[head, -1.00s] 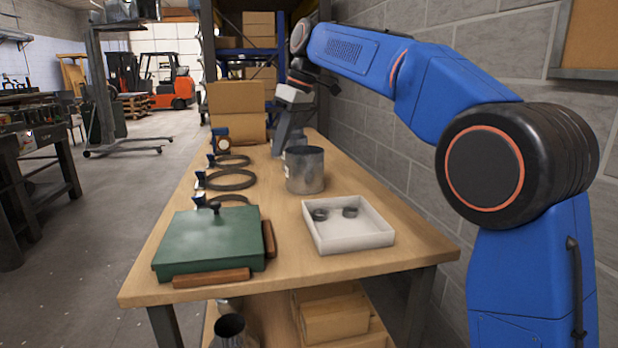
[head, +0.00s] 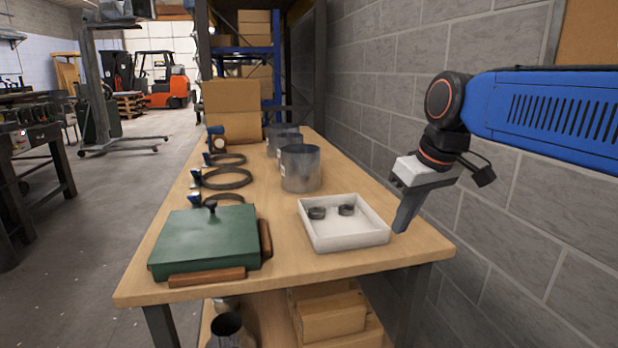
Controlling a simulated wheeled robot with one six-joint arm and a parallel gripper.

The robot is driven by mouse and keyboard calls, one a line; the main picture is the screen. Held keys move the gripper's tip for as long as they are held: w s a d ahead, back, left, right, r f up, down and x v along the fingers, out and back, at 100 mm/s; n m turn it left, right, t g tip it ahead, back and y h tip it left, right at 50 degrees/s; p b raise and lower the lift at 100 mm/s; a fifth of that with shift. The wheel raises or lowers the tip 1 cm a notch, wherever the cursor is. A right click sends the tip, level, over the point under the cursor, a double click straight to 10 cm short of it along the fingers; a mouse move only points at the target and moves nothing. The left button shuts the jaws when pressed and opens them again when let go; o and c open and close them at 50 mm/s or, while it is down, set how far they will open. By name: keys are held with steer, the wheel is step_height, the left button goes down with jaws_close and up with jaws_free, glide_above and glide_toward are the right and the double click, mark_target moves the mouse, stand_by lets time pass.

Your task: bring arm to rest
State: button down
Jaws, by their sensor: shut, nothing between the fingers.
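My gripper (head: 402,226) is at the right side of the table, beside the right edge of the white tray. It points downward with its grey fingers shut and nothing between them. My blue arm comes in from the right edge of the picture, in front of the block wall. The gripper appears apart from the tray, though its exact height over the table is hard to tell.
The wooden table (head: 140,285) holds a white tray (head: 350,241) with two dark rings, a green lidded box (head: 205,240), several metal cylinders (head: 300,168), black clamp rings (head: 228,179) and cardboard boxes (head: 235,112). A block wall (head: 500,225) stands close at right.

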steer(key=s+d+f+m+h, duration=0.1)
steer(key=s+d+f+m, duration=0.1)
steer(key=s+d+f, duration=0.3)
steer(key=s+d+f+m+t+h, duration=0.1)
steer(key=s+d+f+m, duration=0.2)
steer(key=s+f, duration=0.9)
steer(key=shift+s+d+f, duration=0.35)
steer(key=shift+d+f, duration=0.4)
steer(key=shift+d, duration=0.35)
